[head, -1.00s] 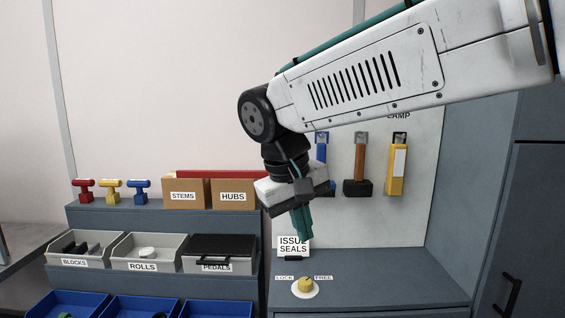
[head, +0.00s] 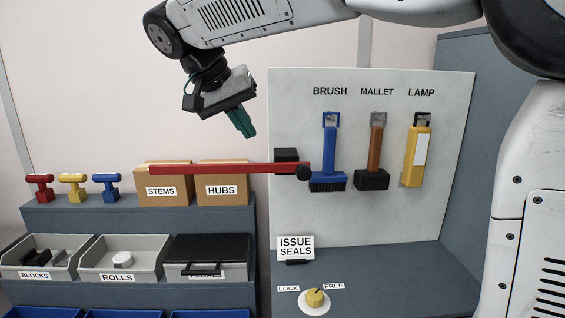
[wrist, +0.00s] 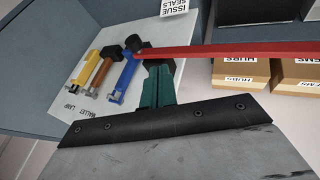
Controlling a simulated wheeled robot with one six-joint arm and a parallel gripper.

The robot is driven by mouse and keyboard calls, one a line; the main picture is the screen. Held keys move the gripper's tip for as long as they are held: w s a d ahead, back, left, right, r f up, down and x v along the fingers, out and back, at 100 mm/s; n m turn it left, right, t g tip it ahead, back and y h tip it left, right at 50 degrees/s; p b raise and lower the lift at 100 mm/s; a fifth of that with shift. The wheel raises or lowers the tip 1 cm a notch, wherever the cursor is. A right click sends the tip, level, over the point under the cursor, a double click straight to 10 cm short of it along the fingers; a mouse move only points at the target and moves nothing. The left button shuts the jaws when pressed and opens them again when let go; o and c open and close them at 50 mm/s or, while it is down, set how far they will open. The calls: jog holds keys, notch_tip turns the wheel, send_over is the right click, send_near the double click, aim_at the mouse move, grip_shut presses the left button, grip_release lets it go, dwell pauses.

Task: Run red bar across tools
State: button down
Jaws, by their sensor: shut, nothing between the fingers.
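The red bar (head: 215,169) lies level in the head view, reaching left from a black round knob (head: 303,173) past the fronts of the STEMS and HUBS boxes. Its right end is beside the blue brush (head: 330,150). The brush, the brown-handled mallet (head: 376,150) and the yellow lamp (head: 414,160) hang in a row on the pale panel (head: 440,220). My gripper (head: 245,133), with teal fingers, is shut and empty above the bar. In the wrist view, the bar (wrist: 240,50) runs right behind the fingertips (wrist: 160,68), and the tools show at left.
A black block (head: 287,156) sits just above the bar's right end. The STEMS box (head: 161,191) and HUBS box (head: 222,191) stand on the shelf.

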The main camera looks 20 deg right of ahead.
jog(key=shift+d, duration=0.15)
jog(key=d+f, duration=0.8)
jog(key=f, duration=0.1)
jog(key=shift+w+d+f, duration=0.15)
jog(key=shift+w+d, duration=0.2)
